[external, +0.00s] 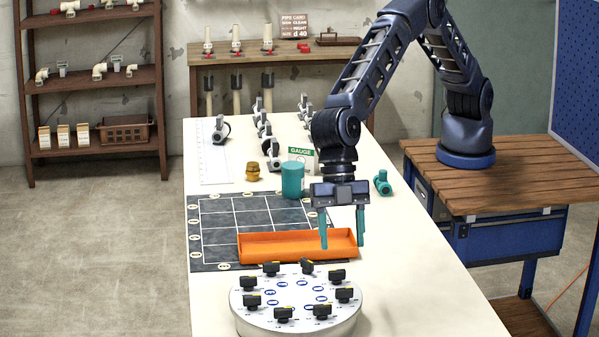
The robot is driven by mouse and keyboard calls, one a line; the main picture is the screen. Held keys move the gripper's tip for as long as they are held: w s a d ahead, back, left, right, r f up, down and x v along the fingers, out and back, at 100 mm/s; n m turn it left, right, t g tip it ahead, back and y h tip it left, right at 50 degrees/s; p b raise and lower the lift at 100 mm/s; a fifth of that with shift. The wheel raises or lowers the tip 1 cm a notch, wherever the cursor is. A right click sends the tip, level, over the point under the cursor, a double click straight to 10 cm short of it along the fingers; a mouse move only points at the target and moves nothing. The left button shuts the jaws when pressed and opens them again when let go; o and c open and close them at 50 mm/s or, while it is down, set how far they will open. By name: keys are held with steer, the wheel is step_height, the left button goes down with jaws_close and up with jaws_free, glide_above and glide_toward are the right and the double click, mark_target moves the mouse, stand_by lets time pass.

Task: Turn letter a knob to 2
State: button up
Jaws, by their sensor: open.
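A round white dial base (298,322) stands at the near end of the white table. Several black knobs sit in a ring on its top, such as one at the back (271,268) and one at the front (283,314). Blue oval labels lie inside the ring. The letters are too small to read, so I cannot tell which knob is a. My gripper (342,245) points down with its teal fingers apart and nothing between them. It is above and behind the dial base, in front of part of the orange tray.
An orange tray (285,257) lies behind the dial base, on a dark grid mat (212,222). A teal cylinder (292,180), a brass fitting (252,172), a teal fitting (382,183) and a green GAUGE card (299,152) stand farther back. The table's right front is clear.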

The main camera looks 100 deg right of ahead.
mark_target(345, 288)
steer(key=x, duration=0.9)
steer(key=shift+a+f, duration=0.2)
steer(key=shift+f, duration=0.15)
steer(key=c, duration=1)
steer(key=shift+o, duration=0.2)
